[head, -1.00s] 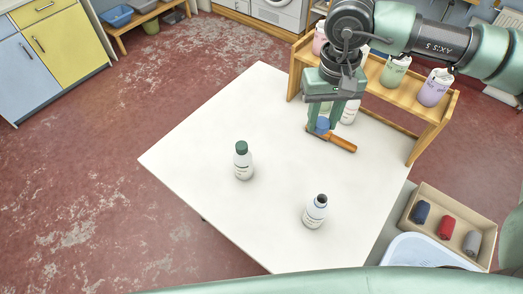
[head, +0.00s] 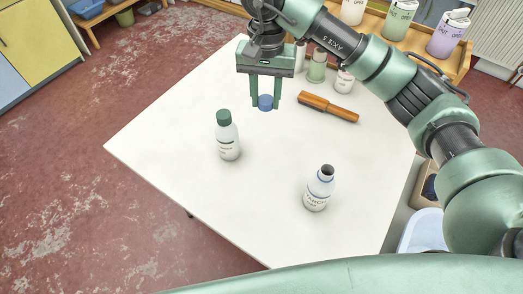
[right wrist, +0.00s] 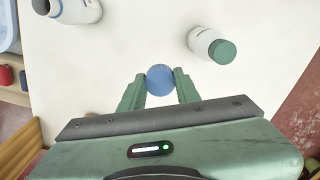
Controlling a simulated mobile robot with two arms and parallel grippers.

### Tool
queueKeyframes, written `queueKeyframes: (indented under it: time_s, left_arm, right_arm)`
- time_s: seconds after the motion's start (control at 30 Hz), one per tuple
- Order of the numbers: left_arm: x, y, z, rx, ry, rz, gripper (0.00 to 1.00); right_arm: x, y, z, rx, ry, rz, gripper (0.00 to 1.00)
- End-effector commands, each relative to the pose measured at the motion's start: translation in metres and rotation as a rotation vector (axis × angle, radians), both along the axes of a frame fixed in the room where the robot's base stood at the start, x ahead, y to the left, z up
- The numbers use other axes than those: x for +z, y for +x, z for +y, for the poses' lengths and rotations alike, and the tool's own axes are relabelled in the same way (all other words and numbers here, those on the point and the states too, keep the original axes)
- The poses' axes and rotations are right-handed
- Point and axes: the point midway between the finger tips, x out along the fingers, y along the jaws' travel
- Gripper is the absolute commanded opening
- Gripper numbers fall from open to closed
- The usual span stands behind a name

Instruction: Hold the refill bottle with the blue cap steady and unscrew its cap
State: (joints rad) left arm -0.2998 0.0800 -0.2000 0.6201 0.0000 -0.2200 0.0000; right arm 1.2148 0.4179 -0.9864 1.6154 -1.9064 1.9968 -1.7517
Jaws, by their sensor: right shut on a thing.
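My right gripper (head: 265,104) is shut on a blue cap (head: 265,102) over the far part of the white table. The right wrist view shows the cap (right wrist: 160,79) between the two fingers, with no bottle visible beneath it. A white bottle (head: 318,192) stands upright at the near right of the table. Its dark neck shows no blue cap and looks open. Another white bottle (head: 228,142) with a green cap (head: 223,117) stands upright to its left. My left gripper is not in view.
The table's left and front areas are clear.

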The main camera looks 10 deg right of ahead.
Motion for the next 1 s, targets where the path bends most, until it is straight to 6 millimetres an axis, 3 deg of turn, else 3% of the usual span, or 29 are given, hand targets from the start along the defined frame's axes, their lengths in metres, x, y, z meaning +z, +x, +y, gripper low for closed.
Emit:
queueKeyframes:
  time_s: [0.17,0.6,1.0]
  left_arm:
    - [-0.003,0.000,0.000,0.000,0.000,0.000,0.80]
    - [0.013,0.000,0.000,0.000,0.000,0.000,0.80]
    - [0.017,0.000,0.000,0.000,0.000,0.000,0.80]
  right_arm:
    - [-0.024,-0.001,0.002,-0.015,0.002,0.007,0.00]
    - [-0.135,-0.001,0.001,-0.014,0.000,0.006,0.00]
    - [-0.177,-0.001,0.001,-0.014,0.000,0.004,0.00]
